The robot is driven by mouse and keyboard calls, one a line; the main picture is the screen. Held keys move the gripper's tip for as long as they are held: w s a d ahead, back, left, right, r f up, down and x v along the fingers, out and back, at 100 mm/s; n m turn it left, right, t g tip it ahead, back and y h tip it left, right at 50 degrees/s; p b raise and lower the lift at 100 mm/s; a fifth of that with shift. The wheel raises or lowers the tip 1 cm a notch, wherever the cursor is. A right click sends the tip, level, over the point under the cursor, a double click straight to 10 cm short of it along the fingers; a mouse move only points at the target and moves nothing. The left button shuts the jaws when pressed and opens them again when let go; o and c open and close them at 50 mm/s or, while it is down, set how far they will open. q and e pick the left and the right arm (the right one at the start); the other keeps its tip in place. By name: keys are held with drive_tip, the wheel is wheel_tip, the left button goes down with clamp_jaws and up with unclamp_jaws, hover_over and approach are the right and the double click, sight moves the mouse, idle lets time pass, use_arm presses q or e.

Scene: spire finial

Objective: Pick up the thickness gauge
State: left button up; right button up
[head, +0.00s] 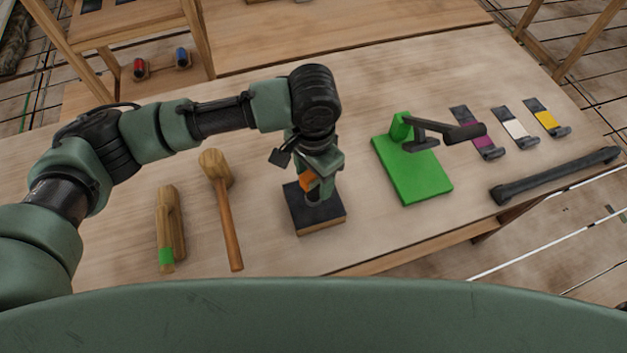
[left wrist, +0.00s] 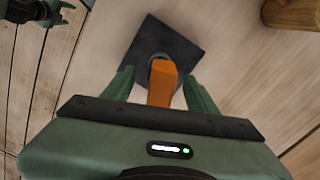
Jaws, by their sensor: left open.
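The thickness gauge appears to be the orange piece (head: 307,181) with a grey round part below it, standing on a dark square-topped wooden block (head: 318,222). It also shows in the left wrist view as an orange bar (left wrist: 163,84) above the dark square. My left gripper (head: 318,188) points down over the block. Its two fingers are open, one on each side of the orange piece, with gaps visible in the left wrist view. The gripper partly hides the gauge in the head view. What looks like my right gripper (left wrist: 48,12) shows at the left wrist view's top left corner, its jaws unclear.
On the table (head: 110,210), a wooden mallet (head: 228,210) and a wooden tool with a green end (head: 170,230) lie left of the block. A green stand with a dark arm (head: 415,175), several coloured tags (head: 520,128) and a black bar (head: 553,177) lie right.

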use_arm(q)
drive_tip(key=shift+w+f, duration=0.1)
drive_tip(key=shift+f, duration=1.1)
clamp_jaws()
drive_tip(key=shift+r, duration=0.15)
